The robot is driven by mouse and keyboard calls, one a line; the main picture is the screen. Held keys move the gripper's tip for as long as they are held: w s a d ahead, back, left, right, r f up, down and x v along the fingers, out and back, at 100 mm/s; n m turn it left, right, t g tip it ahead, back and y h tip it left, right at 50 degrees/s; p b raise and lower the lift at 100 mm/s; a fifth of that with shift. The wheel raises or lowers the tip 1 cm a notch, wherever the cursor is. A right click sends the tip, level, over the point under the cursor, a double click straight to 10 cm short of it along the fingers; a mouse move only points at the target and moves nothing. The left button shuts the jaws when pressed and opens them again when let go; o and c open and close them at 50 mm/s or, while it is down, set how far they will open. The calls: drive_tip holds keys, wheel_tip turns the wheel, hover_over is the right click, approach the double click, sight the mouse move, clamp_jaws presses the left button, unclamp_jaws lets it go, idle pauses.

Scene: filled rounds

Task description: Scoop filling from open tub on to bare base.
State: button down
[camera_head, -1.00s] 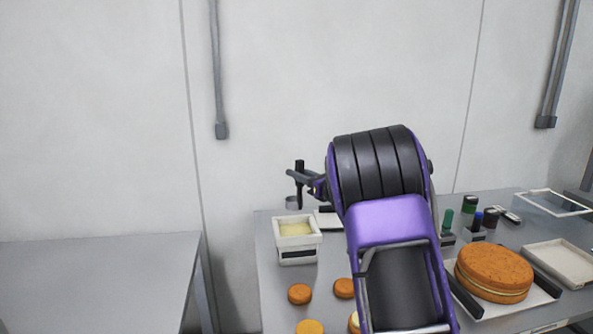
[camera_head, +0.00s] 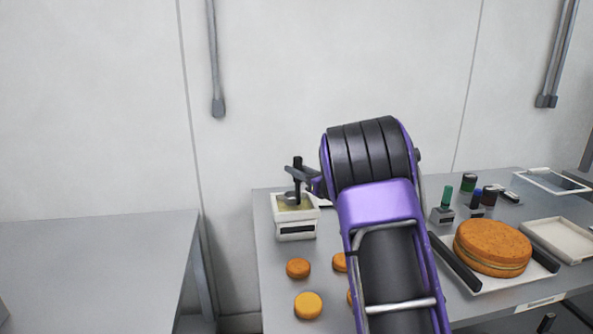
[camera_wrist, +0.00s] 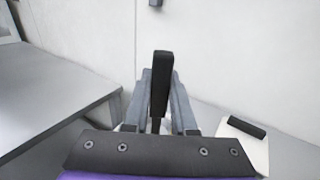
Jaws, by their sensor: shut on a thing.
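My gripper (camera_head: 305,182) is shut on the upright black handle of a scoop (camera_head: 297,169). The scoop's grey head is down at the mouth of the open tub (camera_head: 296,229), a white box with pale yellow filling (camera_head: 284,206). I cannot tell how deep the head sits in the filling. In the wrist view the scoop's black handle (camera_wrist: 161,85) stands between the grey fingers, and the tub is hidden. Small orange-brown rounds (camera_head: 298,268) lie on the table in front of the tub, one lighter round (camera_head: 308,306) nearer. My arm partly hides others, so which is the bare base is unclear.
A large filled cake (camera_head: 493,247) sits on a white board with black handles at the right. Small bottles (camera_head: 446,197), an empty tray (camera_head: 560,239) and a glass-topped frame (camera_head: 553,180) stand around it. Another table (camera_head: 95,265) at the left is bare.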

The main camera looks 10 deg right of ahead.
sight(300, 159)
drive_tip(key=shift+f+b, duration=2.6)
drive_tip(key=shift+b, duration=0.25)
drive_tip(key=shift+r, duration=0.15)
drive_tip(key=shift+r+p, duration=1)
drive_tip(key=shift+r, duration=3.2)
drive_tip(key=shift+s, duration=0.1)
